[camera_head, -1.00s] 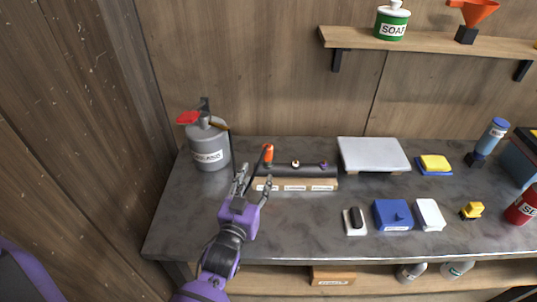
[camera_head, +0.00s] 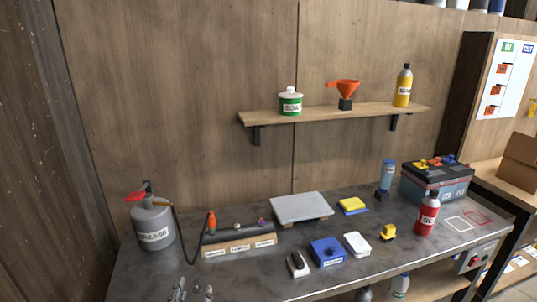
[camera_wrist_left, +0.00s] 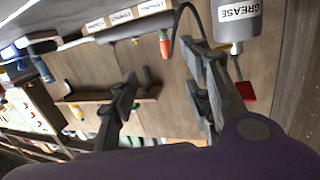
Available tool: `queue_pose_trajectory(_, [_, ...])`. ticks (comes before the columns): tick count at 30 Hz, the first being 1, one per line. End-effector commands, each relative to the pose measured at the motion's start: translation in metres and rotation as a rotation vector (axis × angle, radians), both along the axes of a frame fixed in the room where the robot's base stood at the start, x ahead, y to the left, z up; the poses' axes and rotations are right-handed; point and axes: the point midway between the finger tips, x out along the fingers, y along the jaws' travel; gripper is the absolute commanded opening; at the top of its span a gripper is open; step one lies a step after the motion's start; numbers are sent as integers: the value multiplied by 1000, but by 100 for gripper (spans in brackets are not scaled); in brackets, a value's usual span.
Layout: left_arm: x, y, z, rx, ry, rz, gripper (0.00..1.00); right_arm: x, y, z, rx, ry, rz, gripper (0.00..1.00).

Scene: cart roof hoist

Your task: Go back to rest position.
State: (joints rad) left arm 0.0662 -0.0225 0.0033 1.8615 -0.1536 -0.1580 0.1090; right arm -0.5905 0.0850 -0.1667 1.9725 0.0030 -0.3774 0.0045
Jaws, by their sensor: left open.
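My left gripper (camera_head: 191,292) shows at the bottom edge of the head view, only its fingertips in frame. In the left wrist view its two fingers (camera_wrist_left: 165,98) are spread apart with nothing between them. The grey grease canister (camera_head: 152,224) with a red lever stands on the workbench's left end, and it also shows in the left wrist view (camera_wrist_left: 236,20). A black hose runs from it towards the orange-tipped nozzle (camera_head: 211,221) at the labelled rack (camera_head: 238,246). The fingers appear apart from these things. My right gripper is in neither view.
The workbench (camera_head: 215,277) also holds a grey slab (camera_head: 300,206), a blue box (camera_head: 327,250), a white block (camera_head: 357,243), a red bottle (camera_head: 427,214) and a battery (camera_head: 436,183). A wall shelf (camera_head: 340,115) hangs above. The bench's front left is mostly bare.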

Motion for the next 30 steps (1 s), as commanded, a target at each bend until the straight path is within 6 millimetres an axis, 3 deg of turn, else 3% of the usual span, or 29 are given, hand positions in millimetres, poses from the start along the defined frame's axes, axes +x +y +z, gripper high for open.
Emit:
queue_pose_trajectory(1, [-21,0,-21,5,67,-7,45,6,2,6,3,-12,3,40])
queue_pose_trajectory(5, [-69,0,-64,14,211,-22,45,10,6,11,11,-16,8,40])
queue_pose_trajectory(8, [-116,0,-97,14,326,-33,45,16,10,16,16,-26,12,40])
queue_pose_trajectory(12, [-199,1,-141,8,500,-46,45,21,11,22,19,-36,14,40])
queue_pose_trajectory(15, [-256,1,-163,-2,601,-50,45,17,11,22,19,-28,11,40])
queue_pose_trajectory(18, [-298,2,-175,-10,665,-46,45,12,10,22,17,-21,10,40])
queue_pose_trajectory(23, [-329,7,-184,-9,713,-37,45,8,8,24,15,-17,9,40])
queue_pose_trajectory(30, [-333,8,-186,-9,719,-35,45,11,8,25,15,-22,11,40])
